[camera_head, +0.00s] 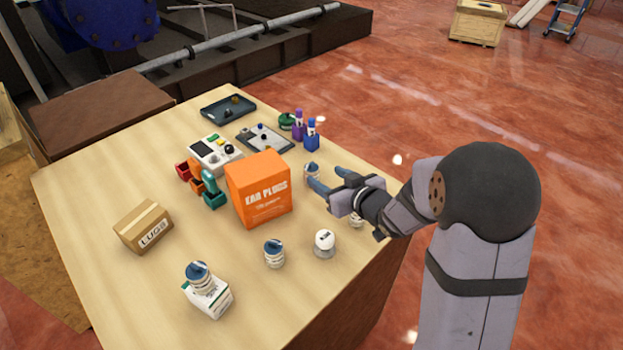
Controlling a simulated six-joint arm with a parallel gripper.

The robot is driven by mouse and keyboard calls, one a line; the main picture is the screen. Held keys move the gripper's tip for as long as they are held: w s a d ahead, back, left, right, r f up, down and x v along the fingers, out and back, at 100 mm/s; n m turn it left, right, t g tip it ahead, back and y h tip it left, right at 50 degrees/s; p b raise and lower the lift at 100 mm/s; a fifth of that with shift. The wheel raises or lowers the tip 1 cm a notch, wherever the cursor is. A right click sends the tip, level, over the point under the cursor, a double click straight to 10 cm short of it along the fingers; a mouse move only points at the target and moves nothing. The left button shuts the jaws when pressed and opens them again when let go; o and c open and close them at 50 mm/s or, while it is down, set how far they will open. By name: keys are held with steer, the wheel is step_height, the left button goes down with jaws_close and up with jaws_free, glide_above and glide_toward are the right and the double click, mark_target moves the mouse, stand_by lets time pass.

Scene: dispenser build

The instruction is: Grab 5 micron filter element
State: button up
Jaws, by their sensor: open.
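Several small white cylinders with blue tops look like filter elements, but their labels are too small to read, so I cannot tell which is 5 micron. One cylinder (312,169) stands near the right table edge, just beyond my gripper's fingertips. A second cylinder (274,254) stands in front of the orange box. A third cylinder (200,277) sits on a small white carton (210,299) at the front. Another pale item (356,220) is partly hidden below my gripper. My gripper (331,179) is open, its blue-grey fingers pointing left, with nothing seen between them.
An orange ear plugs box (258,188) stands mid-table, left of my gripper. A white round-topped item (324,242) is nearby. The table's (110,285) front left is clear.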

mark_target(313, 168)
steer(key=shift+p+x, duration=0.35)
steer(key=shift+x, duration=0.65)
steer(key=shift+w+f, duration=0.1)
steer(key=shift+w, duration=0.05)
steer(key=shift+p+x, duration=1.1)
steer(key=shift+x, duration=1.35)
steer(key=c, duration=1.2)
step_height(313, 168, up, 10)
steer(key=shift+b, duration=0.45)
